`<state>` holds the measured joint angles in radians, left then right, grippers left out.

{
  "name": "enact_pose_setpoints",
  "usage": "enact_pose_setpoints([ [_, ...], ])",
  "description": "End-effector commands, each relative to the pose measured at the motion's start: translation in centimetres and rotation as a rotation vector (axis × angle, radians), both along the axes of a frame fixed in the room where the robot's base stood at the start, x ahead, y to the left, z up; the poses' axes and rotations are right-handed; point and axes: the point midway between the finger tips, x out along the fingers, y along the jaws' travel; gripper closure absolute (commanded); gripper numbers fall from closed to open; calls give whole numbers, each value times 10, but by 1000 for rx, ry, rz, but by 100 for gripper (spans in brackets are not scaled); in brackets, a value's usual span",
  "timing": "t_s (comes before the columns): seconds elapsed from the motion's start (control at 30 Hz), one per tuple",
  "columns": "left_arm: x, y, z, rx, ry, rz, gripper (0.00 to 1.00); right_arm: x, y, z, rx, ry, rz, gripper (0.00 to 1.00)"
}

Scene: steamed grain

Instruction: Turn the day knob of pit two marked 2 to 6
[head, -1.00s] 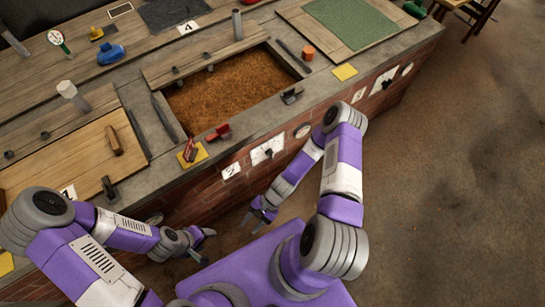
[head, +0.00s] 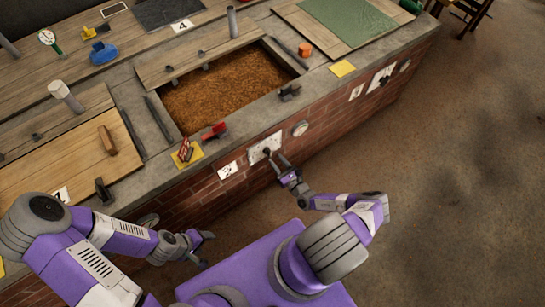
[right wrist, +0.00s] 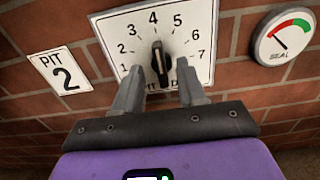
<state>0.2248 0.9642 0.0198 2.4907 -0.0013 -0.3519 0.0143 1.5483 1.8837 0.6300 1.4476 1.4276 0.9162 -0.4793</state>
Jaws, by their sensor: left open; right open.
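The day dial plate of pit two (head: 257,155) is on the brick front; in the right wrist view the white plate (right wrist: 203,25) carries numbers 1 to 7. Its black knob (right wrist: 160,66) stands upright, with its pale-marked end pointing about at 4. The PIT 2 sign (right wrist: 60,70) is left of the plate. My right gripper (head: 277,164) is open in front of the plate. Its fingers (right wrist: 160,86) are on either side of the knob's lower part, with gaps visible. My left gripper (head: 205,246) is open and empty, low at the left, away from the dial.
A round SEAL gauge (right wrist: 284,36) is right of the plate. Above, on the counter edge, are a yellow pad (head: 187,158) with a red item and a red-handled tool (head: 214,132). The open grain pit (head: 225,85) is behind. Floor to the right is clear.

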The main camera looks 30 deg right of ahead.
Motion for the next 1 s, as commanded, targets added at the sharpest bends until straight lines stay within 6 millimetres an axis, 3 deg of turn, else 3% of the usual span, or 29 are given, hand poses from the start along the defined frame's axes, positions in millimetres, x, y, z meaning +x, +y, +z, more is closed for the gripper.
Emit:
enact_pose_setpoints([
  [0.23, 0, 0, -11, 0, 0, 0, 41, 32, 3, -1, 0, 0, 3, 60],
  [0.57, 0, 0, -12, 0, 0, 0, 41, 38, 4, 0, 0, 2, 4, 60],
  [0.87, 0, 0, -12, 0, 0, 0, 41, 38, 4, 0, 0, 2, 4, 100],
  [1.0, 0, 0, -12, 0, 0, 0, 41, 38, 4, 0, 0, 2, 4, 100],
])
